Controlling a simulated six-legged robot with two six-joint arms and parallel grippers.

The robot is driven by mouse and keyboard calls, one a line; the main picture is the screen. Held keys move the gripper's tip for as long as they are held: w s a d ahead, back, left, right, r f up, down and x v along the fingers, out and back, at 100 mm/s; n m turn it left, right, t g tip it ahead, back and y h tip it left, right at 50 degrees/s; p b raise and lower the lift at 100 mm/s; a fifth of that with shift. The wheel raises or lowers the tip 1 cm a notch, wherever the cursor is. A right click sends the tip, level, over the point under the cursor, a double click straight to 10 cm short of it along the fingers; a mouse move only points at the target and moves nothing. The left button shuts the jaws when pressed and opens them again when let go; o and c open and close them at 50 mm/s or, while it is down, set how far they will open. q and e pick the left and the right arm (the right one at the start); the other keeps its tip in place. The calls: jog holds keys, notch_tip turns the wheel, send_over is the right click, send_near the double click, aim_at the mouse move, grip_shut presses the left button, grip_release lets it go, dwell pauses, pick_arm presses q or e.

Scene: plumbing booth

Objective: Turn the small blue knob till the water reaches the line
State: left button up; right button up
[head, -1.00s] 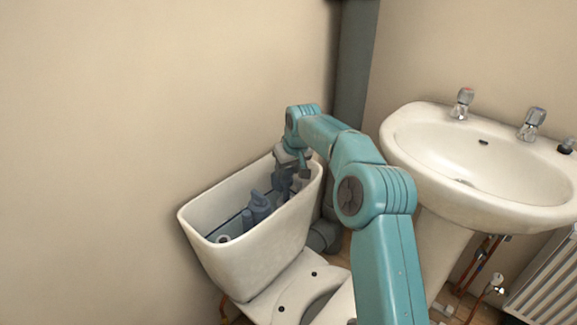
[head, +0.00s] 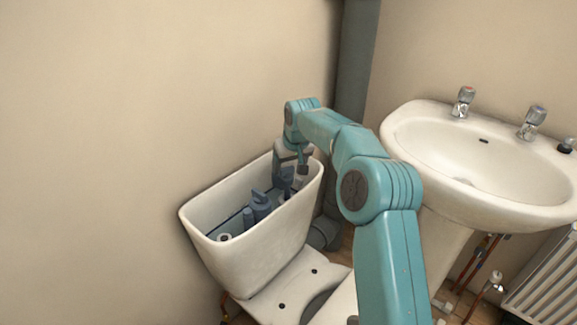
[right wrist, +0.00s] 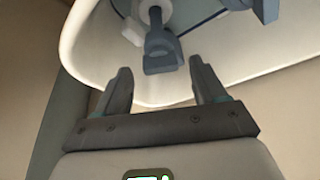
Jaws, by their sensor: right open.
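The open white cistern (head: 255,262) holds blue-grey fittings (head: 258,205) and some water low inside. A dark line (head: 230,226) runs along its inner wall; I cannot tell whether the water touches it. My right gripper (head: 292,172) is over the cistern's far right end, pointing down. In the right wrist view, a blue part (right wrist: 160,48) lies ahead of the open fingers (right wrist: 160,75), roughly between them in the picture. Contact is not visible. I cannot tell surely whether this part is the small knob. My left gripper is not in view.
A white basin (head: 490,195) with two taps stands to the right. A grey pipe (head: 356,75) rises in the corner behind the cistern. A radiator (head: 545,285) and copper pipes are at the lower right.

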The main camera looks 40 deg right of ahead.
jog(key=p+v, duration=0.3)
jog(key=v, duration=1.1)
jog(key=shift+s+r, duration=0.15)
jog(key=shift+r, duration=0.2)
